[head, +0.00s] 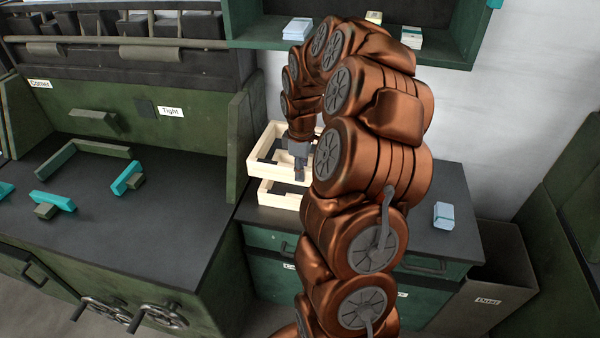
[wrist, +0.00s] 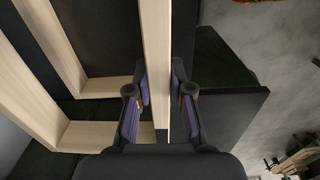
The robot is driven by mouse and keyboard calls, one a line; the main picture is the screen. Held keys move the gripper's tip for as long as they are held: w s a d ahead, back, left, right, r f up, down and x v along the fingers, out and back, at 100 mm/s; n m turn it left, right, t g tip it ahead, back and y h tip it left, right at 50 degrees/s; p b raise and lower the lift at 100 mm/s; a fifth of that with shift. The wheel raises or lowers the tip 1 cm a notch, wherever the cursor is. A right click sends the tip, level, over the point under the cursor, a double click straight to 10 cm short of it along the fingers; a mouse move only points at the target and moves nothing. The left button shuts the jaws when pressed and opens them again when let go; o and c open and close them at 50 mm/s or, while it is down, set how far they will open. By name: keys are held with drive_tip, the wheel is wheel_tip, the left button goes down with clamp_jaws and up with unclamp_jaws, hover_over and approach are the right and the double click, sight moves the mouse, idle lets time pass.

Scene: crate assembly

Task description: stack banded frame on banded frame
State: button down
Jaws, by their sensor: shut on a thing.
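A pale wooden frame (head: 256,164) is at my gripper (head: 298,172), above the black top of the green cabinet. A second pale frame (head: 275,200) lies below it on that top, partly hidden by my arm. From the head view I cannot tell whether the two touch. In the wrist view my gripper (wrist: 160,103) is shut on a wall of the upper frame (wrist: 157,45), one finger on each side. Pale walls of two frames show left of that wall, offset from each other. The bands cannot be made out clearly.
A green workbench (head: 180,215) at left holds teal and dark green parts. Its side panel (head: 240,135) stands close left of the frames. A shelf (head: 340,60) hangs above. A pale blue box (head: 443,215) sits on the cabinet's right, and a bin (head: 487,290) stands beside it.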

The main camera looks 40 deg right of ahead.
sight(308, 184)
drive_tip(key=shift+s+d+f, duration=0.25)
drive_tip(key=shift+d+f, duration=0.3)
drive_tip(key=shift+d, duration=0.3)
drive_tip(key=shift+f+b, duration=0.9)
drive_tip(key=shift+f, duration=1.65)
drive_tip(key=shift+s+d+b, duration=0.1)
drive_tip(key=shift+s+b, duration=0.05)
drive_tip(key=shift+b, duration=0.2)
drive_tip(key=shift+f, duration=0.2)
drive_tip(key=c, duration=1)
unclamp_jaws()
drive_tip(key=shift+o, duration=0.2)
drive_tip(key=shift+r, duration=0.1)
